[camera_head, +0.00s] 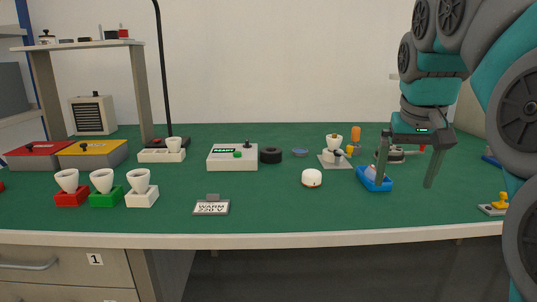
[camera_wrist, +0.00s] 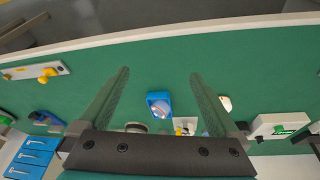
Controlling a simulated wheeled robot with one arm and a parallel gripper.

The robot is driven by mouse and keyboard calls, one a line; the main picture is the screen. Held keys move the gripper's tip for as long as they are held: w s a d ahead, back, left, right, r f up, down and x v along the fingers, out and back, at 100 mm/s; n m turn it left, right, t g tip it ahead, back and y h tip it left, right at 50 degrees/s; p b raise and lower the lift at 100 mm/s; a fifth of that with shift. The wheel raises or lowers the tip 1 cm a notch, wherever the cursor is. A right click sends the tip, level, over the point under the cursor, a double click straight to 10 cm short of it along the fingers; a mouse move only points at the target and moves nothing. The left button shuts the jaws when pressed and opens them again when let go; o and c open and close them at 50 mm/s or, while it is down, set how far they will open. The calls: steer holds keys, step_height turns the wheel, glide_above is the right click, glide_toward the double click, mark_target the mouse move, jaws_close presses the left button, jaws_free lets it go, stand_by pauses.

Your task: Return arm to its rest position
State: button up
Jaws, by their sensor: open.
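My gripper (camera_head: 404,185) is above the right part of the green table (camera_head: 270,210), pointing down, with its two fingers wide apart and nothing between them. In the wrist view, my gripper (camera_wrist: 159,73) also shows spread and empty. The blue tray (camera_wrist: 150,97) appears beyond and between the fingers in the wrist view. I cannot tell the exact gap between fingers and tray. My arm rises at the right.
A grey fixture (camera_head: 328,161) with a white socket, a white round button (camera_head: 312,178) and a white control box (camera_head: 232,159) stand left of my gripper. Red, green and white bases with white cups are farther left. A yellow-handled clamp (camera_head: 495,208) sits at the front right.

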steer(key=s+a+f+n+g, duration=0.1)
steer(key=s+a+f, duration=0.4)
steer(key=s+f, duration=0.8)
steer(key=s+a+f+n+g+y, duration=0.1)
steer(key=s+a+f+g, duration=0.3)
steer(key=s+f, duration=1)
step_height(320, 180, down, 3)
steer(key=shift+s+a+r, duration=0.2)
steer(key=shift+s+a, duration=0.05)
steer(key=shift+a, duration=0.25)
